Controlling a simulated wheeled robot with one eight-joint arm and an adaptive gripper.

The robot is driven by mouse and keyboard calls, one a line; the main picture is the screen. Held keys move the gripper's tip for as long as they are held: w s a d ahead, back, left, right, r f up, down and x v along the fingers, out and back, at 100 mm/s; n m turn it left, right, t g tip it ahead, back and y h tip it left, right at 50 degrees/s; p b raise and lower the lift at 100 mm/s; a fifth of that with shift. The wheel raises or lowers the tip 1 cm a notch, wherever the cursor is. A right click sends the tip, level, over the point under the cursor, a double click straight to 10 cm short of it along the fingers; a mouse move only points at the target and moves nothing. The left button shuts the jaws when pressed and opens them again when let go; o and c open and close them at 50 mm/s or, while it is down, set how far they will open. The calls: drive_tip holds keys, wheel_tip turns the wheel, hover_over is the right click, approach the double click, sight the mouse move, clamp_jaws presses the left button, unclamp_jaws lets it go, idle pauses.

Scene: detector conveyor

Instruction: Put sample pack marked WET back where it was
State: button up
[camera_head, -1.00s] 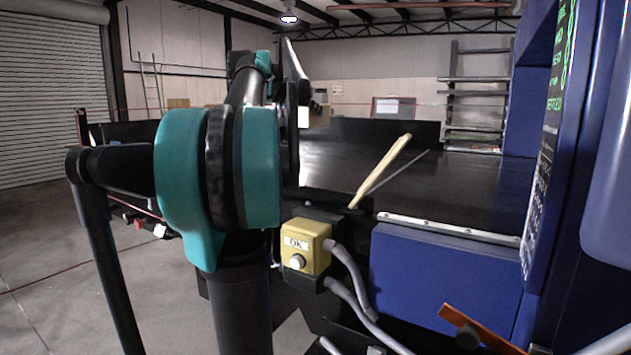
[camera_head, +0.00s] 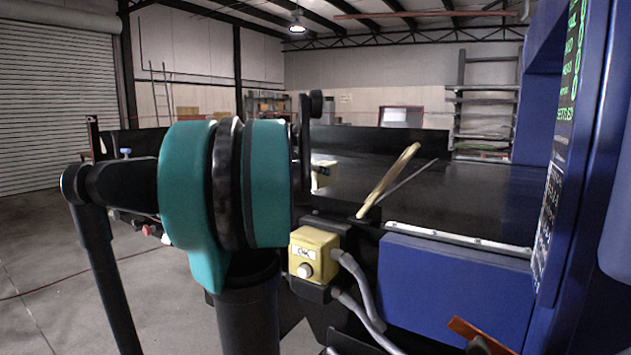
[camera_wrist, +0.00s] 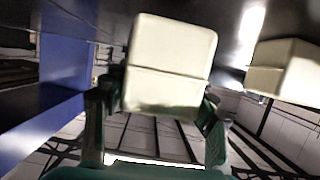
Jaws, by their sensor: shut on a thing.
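A cream sample pack (camera_wrist: 168,50) with a seam across it sits between the fingers of my gripper (camera_wrist: 162,92) in the wrist view; the gripper is shut on it. No WET mark can be read on it. A second cream pack (camera_wrist: 287,70) shows to the right in the wrist view, apart from the held one. In the head view a cream pack (camera_head: 325,172) shows low over the black conveyor (camera_head: 450,185), partly hidden by my arm; I cannot tell which of the two it is. My gripper is hidden there behind my arm links.
A yellow button box (camera_head: 312,252) with grey cables stands at the conveyor's near side. A pale, slanted bar (camera_head: 390,180) rises from the conveyor's edge. A blue housing (camera_head: 565,110) with a screen closes the right side. The middle of the belt looks clear.

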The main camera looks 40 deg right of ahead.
drive_tip(key=shift+f, duration=1.4)
drive_tip(key=o, duration=1.7)
drive_tip(key=shift+f, duration=0.1)
drive_tip(key=shift+o, duration=0.2)
drive_tip(key=v, duration=1.2)
